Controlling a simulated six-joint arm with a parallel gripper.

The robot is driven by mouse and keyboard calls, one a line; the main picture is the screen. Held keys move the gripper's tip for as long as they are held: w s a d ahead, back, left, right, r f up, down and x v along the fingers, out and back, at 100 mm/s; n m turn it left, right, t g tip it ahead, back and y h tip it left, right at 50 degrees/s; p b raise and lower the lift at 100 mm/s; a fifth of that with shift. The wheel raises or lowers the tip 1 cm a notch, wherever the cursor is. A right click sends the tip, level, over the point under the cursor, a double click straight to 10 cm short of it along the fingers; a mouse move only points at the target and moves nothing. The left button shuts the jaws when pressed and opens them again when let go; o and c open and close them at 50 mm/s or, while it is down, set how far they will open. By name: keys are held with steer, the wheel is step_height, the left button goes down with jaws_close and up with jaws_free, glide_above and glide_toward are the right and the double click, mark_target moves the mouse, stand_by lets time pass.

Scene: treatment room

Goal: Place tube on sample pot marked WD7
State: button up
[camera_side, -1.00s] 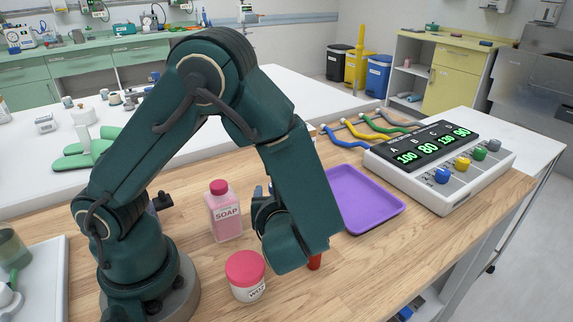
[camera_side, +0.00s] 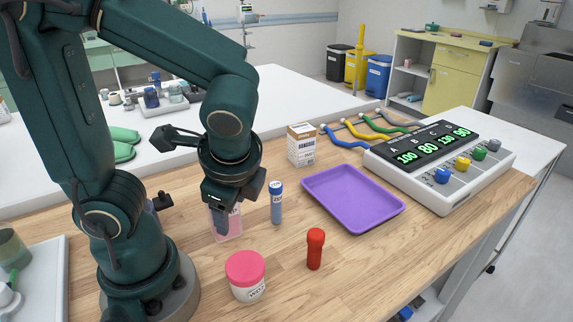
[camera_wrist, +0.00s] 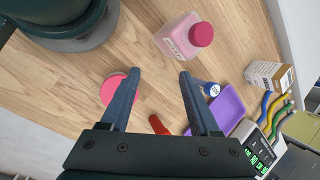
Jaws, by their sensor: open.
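The sample pot (camera_side: 247,277) is white with a pink lid and stands at the front of the wooden bench. Its label starts with WD; the last character is unclear. Its lid also shows in the wrist view (camera_wrist: 112,90), partly behind a finger. A red tube (camera_side: 315,250) stands upright right of the pot and shows in the wrist view (camera_wrist: 158,125). A blue-capped tube (camera_side: 277,203) stands farther back; its cap shows in the wrist view (camera_wrist: 211,89). My gripper (camera_side: 224,213) is open and empty, above the bench in front of the soap bottle, touching neither tube.
The pink soap bottle (camera_wrist: 178,44) stands close to my gripper. A purple tray (camera_side: 352,200) lies empty to the right. A small box (camera_side: 301,146) and a monitor (camera_side: 440,170) with coloured cables are behind and right. Bench around the red tube is clear.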

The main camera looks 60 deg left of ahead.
steer(key=d+r+n+t+h, duration=0.1)
steer(key=n, duration=0.1)
steer(key=r+n+t+h, duration=0.1)
steer(key=n+h, duration=0.1)
steer(key=n, duration=0.1)
steer(key=d+r+n+t+h, duration=0.1)
steer(key=n, duration=0.2)
steer(key=shift+w+d+r, duration=0.15)
steer(key=shift+d+r, duration=0.05)
steer(key=shift+d, duration=0.1)
steer(key=shift+o, duration=0.2)
steer(key=shift+w+d+r+n+t+h, duration=0.15)
steer(key=shift+r+n+t+h, duration=0.1)
steer(key=shift+r+n+t, duration=0.2)
steer(key=shift+w+d+r+n+t+h, duration=0.15)
steer(key=shift+r+n+t+h, duration=0.15)
steer(key=shift+n, duration=0.25)
